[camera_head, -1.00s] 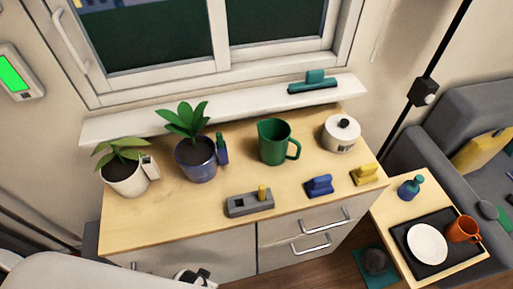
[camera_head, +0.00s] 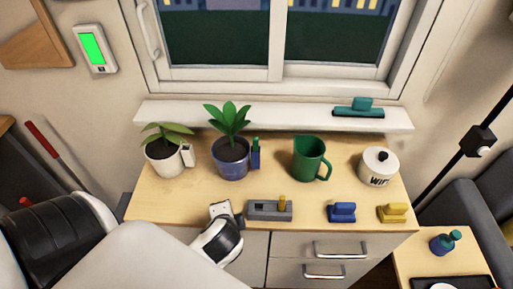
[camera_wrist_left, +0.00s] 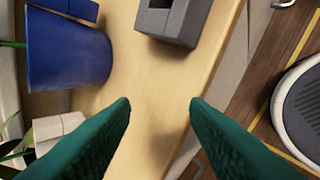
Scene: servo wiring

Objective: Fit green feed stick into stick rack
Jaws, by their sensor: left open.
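The green feed stick (camera_head: 256,142) stands in a dark blue holder (camera_head: 255,159) at the right side of the blue plant pot (camera_head: 231,163). The grey stick rack (camera_head: 262,213) lies near the cabinet top's front edge, with a yellow stick (camera_head: 282,201) upright at its right end and an opening at its left. My left gripper (camera_head: 229,212) is just left of the rack, in front of the blue pot. In the left wrist view its teal fingers (camera_wrist_left: 160,104) are apart and empty, with the rack (camera_wrist_left: 180,25) and blue pot (camera_wrist_left: 65,52) beyond. My right gripper is not in view.
A white plant pot (camera_head: 168,160) with a white holder stands left. A green jug (camera_head: 308,160) and white lidded pot (camera_head: 378,168) stand behind the blue block (camera_head: 342,213) and yellow block (camera_head: 392,213). The window sill (camera_head: 290,117) runs behind.

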